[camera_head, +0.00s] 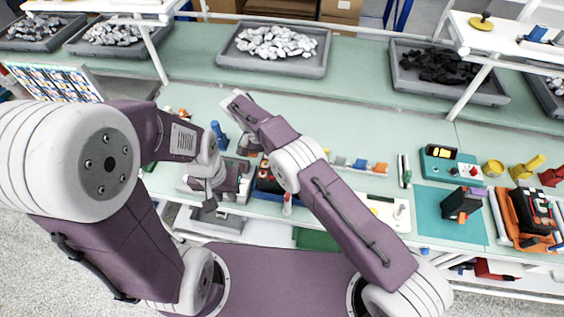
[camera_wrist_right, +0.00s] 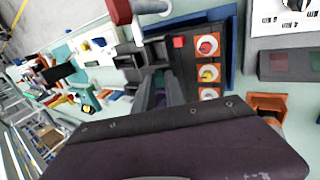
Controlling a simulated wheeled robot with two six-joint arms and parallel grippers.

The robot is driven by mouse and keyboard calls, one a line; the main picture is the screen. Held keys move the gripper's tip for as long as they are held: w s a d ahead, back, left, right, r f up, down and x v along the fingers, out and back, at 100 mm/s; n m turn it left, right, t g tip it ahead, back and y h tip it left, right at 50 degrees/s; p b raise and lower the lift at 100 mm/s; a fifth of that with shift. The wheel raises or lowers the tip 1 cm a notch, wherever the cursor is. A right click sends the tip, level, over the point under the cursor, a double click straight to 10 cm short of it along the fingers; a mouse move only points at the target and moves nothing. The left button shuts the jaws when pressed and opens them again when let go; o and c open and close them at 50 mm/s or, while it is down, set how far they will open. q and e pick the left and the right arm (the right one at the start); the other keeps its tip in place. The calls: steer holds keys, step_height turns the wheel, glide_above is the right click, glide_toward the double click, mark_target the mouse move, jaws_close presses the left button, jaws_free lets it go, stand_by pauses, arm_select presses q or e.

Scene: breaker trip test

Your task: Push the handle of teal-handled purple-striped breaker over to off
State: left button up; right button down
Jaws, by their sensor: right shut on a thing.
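To the right, a dark breaker-like block (camera_head: 460,204) stands on a teal mat (camera_head: 430,218), beside an orange tray (camera_head: 511,224). A teal meter box (camera_head: 437,166) sits behind the mat. Grey bins of stones (camera_head: 310,70) line the back.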

steer(key=shift+s+f, duration=0.1)
steer(key=shift+f, duration=0.05)
stand_by(0.4)
steer(key=c, duration=1.7)
jaws_free()
steer(key=shift+d, duration=0.1)
